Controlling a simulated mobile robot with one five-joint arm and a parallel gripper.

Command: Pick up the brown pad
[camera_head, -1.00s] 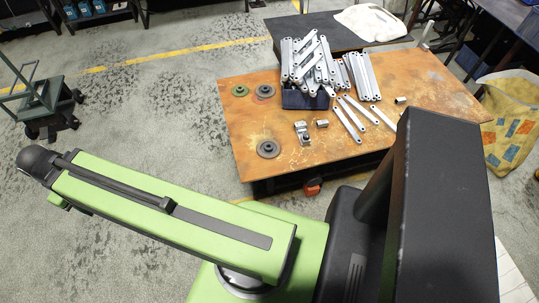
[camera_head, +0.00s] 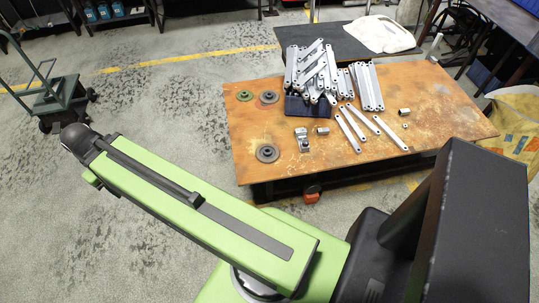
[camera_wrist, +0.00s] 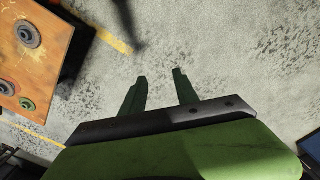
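The brown pad (camera_head: 269,97) is a small round disc with a dark centre, lying flat on the rust-coloured table (camera_head: 240,128) beside a green disc (camera_head: 245,95). In the wrist view the brown pad (camera_wrist: 6,87) is at the left edge, partly cut off, between the green disc (camera_wrist: 27,104) and a dark grey disc (camera_wrist: 28,33). My gripper (camera_wrist: 160,74) is open and empty over the concrete floor, off the table's side. In the head view my arm reaches to the left, away from the table, and the gripper fingers do not show.
Stacked galvanized brackets (camera_head: 314,69) stand in and around a dark blue bin (camera_head: 299,107). Loose bars (camera_head: 350,129) and small metal fittings (camera_head: 302,140) lie nearby. A green trolley (camera_head: 56,96) stands at left. Floor between trolley and table is clear.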

